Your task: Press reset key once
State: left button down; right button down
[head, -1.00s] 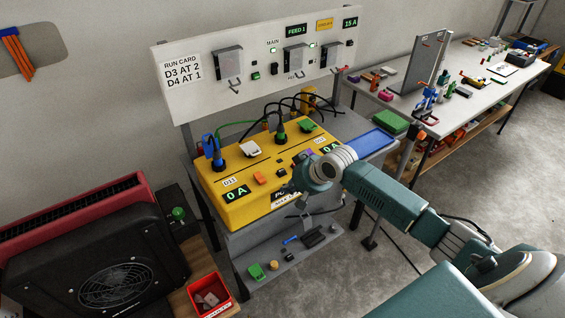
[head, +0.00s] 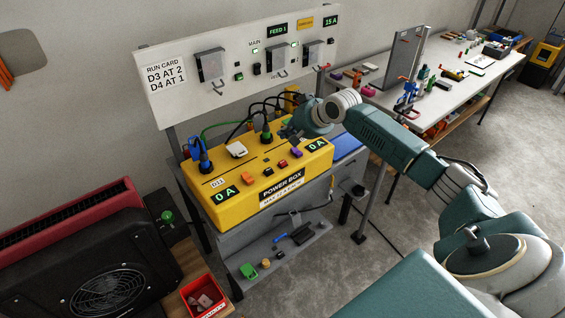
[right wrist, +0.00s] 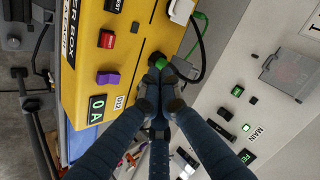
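The yellow power box (head: 228,211) stands on the bench under the wall panel. Along its front edge are an orange switch (head: 247,177), a black key (head: 268,171), a red key (head: 282,164) and a purple switch (head: 296,153). In the right wrist view the red key (right wrist: 107,39) has a small label beside it, too small to read surely. My right gripper (head: 287,132) is above the box's right part, behind the purple switch, apart from the red key. Its fingertips (right wrist: 159,88) look together, near a green plug or cap (right wrist: 157,60); contact cannot be told. My left gripper is out of view.
Plugs with cables, including a blue plug (head: 198,150), rise from the box top. A white panel (head: 190,85) with switches stands behind. A blue tray (head: 348,144) lies at right. A black and red heater (head: 90,260) stands at left.

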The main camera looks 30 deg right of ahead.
jog(key=b, duration=0.8)
send_over(285, 163)
notch_tip(285, 163, down, 7)
jog(key=shift+w+r, duration=0.1)
jog(key=shift+f, duration=1)
jog(key=shift+f, duration=0.1)
jog(key=shift+f+p, duration=0.25)
jog(key=shift+p, duration=0.05)
